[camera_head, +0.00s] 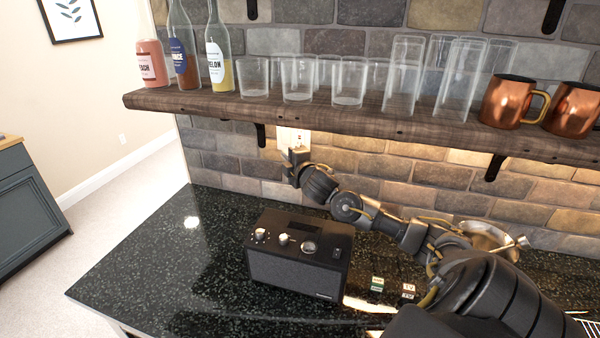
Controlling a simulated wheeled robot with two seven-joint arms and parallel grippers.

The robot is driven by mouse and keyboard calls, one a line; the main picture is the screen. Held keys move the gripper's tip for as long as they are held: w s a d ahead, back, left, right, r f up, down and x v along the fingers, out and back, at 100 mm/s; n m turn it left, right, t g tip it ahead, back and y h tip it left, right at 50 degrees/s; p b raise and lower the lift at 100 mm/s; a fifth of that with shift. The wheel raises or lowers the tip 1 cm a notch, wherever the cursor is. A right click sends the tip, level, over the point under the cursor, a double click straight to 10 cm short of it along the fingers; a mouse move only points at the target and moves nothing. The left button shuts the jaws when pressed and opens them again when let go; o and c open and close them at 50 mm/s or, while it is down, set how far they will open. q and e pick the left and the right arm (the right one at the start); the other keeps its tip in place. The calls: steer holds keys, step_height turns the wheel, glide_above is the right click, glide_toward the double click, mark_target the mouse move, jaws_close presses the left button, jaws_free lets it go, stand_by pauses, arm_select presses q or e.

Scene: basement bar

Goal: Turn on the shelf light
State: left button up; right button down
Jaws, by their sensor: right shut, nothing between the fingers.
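A pale switch plate (287,136) is on the brick wall just under the wooden shelf (330,112). My right arm reaches in from the lower right, and its gripper (297,153) is shut and empty at the plate. The gripper covers the lower part of the plate, and I cannot tell whether it touches the switch. The bricks (420,170) under the shelf glow with warm light, so the shelf light looks lit; the lamp itself is hidden. My left gripper is not in view.
A black radio (298,268) stands on the dark counter (150,265), below my right arm. Glasses (350,82), bottles (218,55) and copper mugs (507,100) line the shelf above. Small packets (408,291) lie beside the radio. The counter's left side is clear.

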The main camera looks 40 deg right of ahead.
steer(key=b+v, duration=0.2)
steer(key=v, duration=0.5)
steer(key=shift+s+f+b, duration=0.3)
steer(key=shift+f, duration=0.25)
steer(key=shift+a, duration=0.1)
